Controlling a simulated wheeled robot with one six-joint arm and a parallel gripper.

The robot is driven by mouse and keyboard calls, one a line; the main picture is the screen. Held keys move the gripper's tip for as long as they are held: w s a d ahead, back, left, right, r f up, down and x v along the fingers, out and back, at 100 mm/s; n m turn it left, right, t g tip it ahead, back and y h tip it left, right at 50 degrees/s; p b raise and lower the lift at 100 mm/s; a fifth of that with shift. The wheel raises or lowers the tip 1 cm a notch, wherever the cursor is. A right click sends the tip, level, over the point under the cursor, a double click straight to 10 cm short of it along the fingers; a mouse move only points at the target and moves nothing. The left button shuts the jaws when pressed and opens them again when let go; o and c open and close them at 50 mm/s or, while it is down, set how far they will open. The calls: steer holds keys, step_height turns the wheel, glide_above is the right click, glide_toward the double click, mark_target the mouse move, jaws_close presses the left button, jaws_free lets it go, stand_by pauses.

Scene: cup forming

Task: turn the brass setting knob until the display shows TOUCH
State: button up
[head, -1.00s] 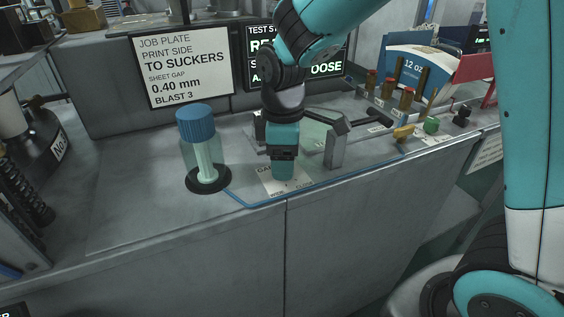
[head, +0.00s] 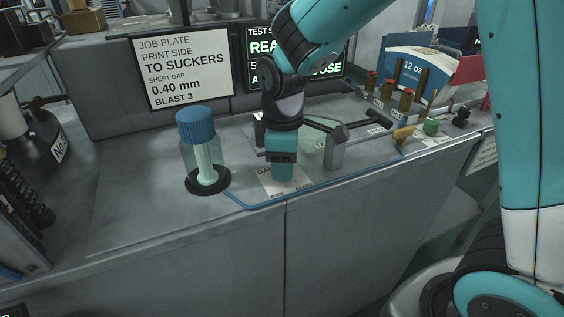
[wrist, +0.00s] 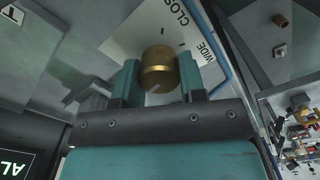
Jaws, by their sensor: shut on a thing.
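The brass setting knob (wrist: 158,68) stands between the two fingers of my gripper (wrist: 160,82) in the wrist view, with a pale pointer line on its top. My gripper is shut on it. The white dial plate (wrist: 203,52) under the knob carries the words CLOSE and WIDE with tick marks. In the head view my gripper (head: 282,172) points down over the dial plate (head: 270,183), and the knob is hidden. The display (head: 260,62) at the back is partly covered by my arm. Its visible text does not show TOUCH; its last line seems to end in OUSE or OOSE.
A blue-capped jar (head: 203,150) stands left of my gripper. A grey post with a black bar (head: 335,152) stands close on its right. A job plate sign (head: 182,67) leans at the back. Brass and red-topped pegs (head: 388,90) stand at the right.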

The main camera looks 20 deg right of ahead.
steer(key=m+p, duration=0.1)
steer(key=m, duration=0.2)
steer(key=shift+r, duration=0.1)
steer(key=shift+m+p, duration=0.85)
steer(key=shift+m, duration=1.25)
steer(key=shift+w, duration=0.1)
steer(key=o, duration=0.9)
step_height(320, 180, up, 17)
steer(key=shift+r, duration=0.15)
